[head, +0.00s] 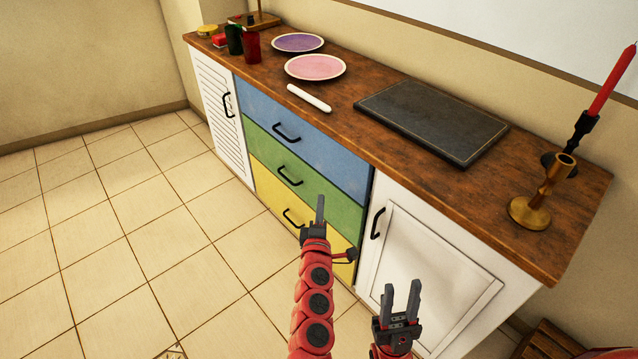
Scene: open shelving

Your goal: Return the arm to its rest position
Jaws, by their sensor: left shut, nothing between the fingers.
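My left gripper (319,212) is at the end of a red arm that reaches up from the bottom edge. It is shut and empty, in front of the yellow (272,190) and green (265,155) drawers of the cabinet. Whether it touches a drawer front is hard to tell. My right gripper (401,297) is lower and further right, in front of the white cabinet door (430,265). Its two fingers point up and stand apart, with nothing between them. All three drawers, including the blue one (300,120), look closed.
On the wooden top (375,130) stand a pink plate (315,67), a purple plate (298,42), a white stick (309,98), a dark board (432,120), cups (252,47) and a brass candlestick (540,195). The tiled floor (120,240) at left is clear. A wooden crate (548,343) sits bottom right.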

